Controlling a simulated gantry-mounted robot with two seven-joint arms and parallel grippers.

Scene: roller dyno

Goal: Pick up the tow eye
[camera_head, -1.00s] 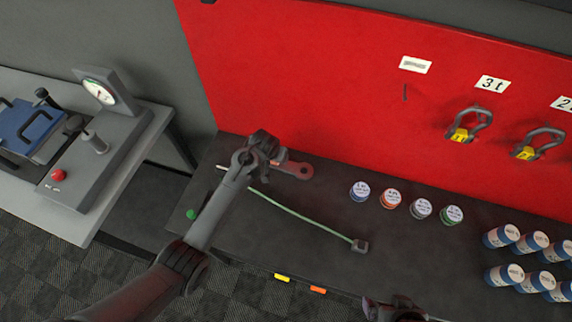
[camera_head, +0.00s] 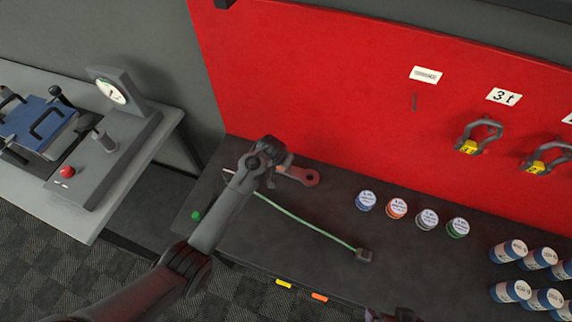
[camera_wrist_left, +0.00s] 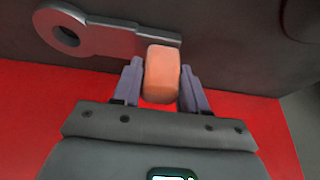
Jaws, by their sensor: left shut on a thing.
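The tow eye (camera_head: 304,175) is a flat bar with a round holed end, reddish in the head view, over the left part of the dark bench. In the left wrist view its grey ring end (camera_wrist_left: 62,30) points left, and an orange block-like grip part (camera_wrist_left: 162,75) sits between the fingers. My left gripper (camera_head: 274,168) is shut on this part, with a finger touching each side. I cannot tell whether the tow eye is clear of the bench. Only part of my right gripper (camera_head: 394,315) shows at the bottom edge; its fingers are unclear.
A green cord (camera_head: 305,222) ending in a dark block (camera_head: 364,255) lies close to the tow eye. Several small cans (camera_head: 396,208) stand to the right. A red panel (camera_head: 330,90) with shackles (camera_head: 480,135) rises behind. A gauge unit (camera_head: 112,135) stands on the left table.

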